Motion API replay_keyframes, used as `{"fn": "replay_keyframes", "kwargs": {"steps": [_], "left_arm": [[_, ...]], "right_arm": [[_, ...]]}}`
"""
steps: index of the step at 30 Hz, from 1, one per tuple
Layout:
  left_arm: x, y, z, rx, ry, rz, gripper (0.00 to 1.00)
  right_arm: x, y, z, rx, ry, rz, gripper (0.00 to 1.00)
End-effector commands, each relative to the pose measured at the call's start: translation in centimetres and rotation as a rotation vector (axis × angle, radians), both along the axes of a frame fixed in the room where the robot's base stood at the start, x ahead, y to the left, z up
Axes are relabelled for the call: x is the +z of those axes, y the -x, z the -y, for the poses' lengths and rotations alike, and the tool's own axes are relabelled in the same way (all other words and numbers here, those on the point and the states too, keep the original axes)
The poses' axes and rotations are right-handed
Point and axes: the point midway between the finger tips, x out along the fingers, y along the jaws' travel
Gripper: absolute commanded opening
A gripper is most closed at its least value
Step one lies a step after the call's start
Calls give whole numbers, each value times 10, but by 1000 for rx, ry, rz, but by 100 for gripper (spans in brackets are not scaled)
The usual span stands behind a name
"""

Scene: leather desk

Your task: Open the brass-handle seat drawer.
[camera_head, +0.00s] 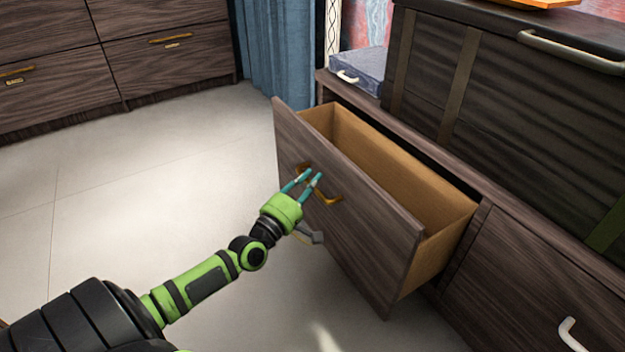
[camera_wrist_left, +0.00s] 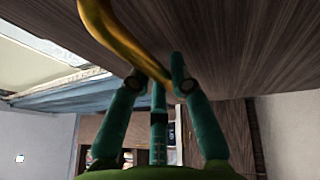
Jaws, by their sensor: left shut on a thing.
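The seat drawer (camera_head: 350,220) has a dark wood front and a light wood inside. It stands pulled well out of the seat cabinet, and its inside looks empty. Its curved brass handle (camera_head: 328,195) is on the front face. My left gripper (camera_head: 306,178) is at this handle, its teal fingers shut on it. In the left wrist view the brass handle (camera_wrist_left: 115,35) runs down to the teal fingertips (camera_wrist_left: 160,80), close against the drawer front (camera_wrist_left: 220,45). The exact contact is partly hidden there. My right gripper is not in view.
A drawer with a pale handle (camera_head: 572,335) is at the lower right. A grey box (camera_head: 360,68) and a large dark case (camera_head: 500,95) rest on the seat cabinet. Dark drawers (camera_head: 165,55) stand at the back left beside a blue curtain (camera_head: 280,45). The floor (camera_head: 150,180) at left is clear.

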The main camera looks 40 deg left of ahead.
Motion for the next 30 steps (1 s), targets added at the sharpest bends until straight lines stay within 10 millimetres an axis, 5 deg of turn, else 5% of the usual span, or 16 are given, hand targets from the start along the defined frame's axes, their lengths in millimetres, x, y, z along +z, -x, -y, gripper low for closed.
{"fn": "replay_keyframes", "kwargs": {"steps": [11,12,14,25,30], "left_arm": [[0,1,0,0,2,-1,0],[0,1,0,0,2,-1,29],[0,0,0,0,2,-1,46],[-1,3,0,0,0,-1,46],[-5,20,0,-1,0,-4,46]], "right_arm": [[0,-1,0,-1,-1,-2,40],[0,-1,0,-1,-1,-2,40],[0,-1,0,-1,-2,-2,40],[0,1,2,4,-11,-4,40],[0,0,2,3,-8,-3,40]]}}
